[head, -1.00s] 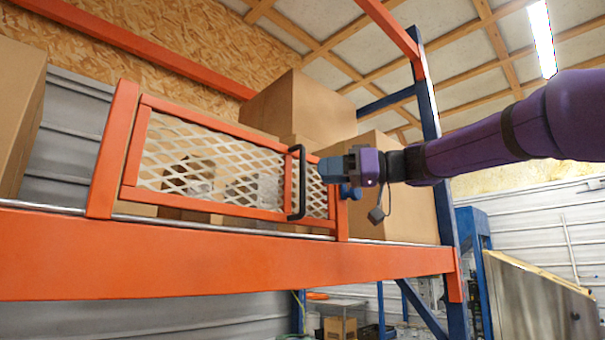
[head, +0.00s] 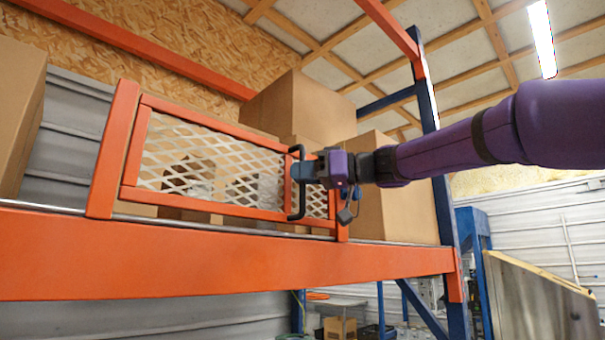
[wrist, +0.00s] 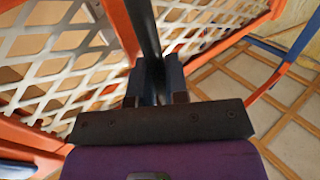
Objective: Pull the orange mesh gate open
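The orange-framed mesh gate (head: 283,200) stands upright in the rack above the orange beam, looking closed. Its black vertical handle (head: 300,208) is on the right side of the frame. My gripper (head: 300,171) is at the upper part of the handle, coming from the right. In the wrist view, the two dark blue fingers of my gripper (wrist: 158,82) lie on either side of the black handle (wrist: 143,28), with a narrow gap between them. I cannot tell whether they press on the bar. The mesh and orange frame also show there (wrist: 120,30).
Cardboard boxes (head: 300,108) stand behind and beside the gate. The orange beam (head: 200,258) runs across below it. A blue upright post (head: 432,120) stands behind my arm at the right. A metal hopper-like panel (head: 535,295) is at lower right.

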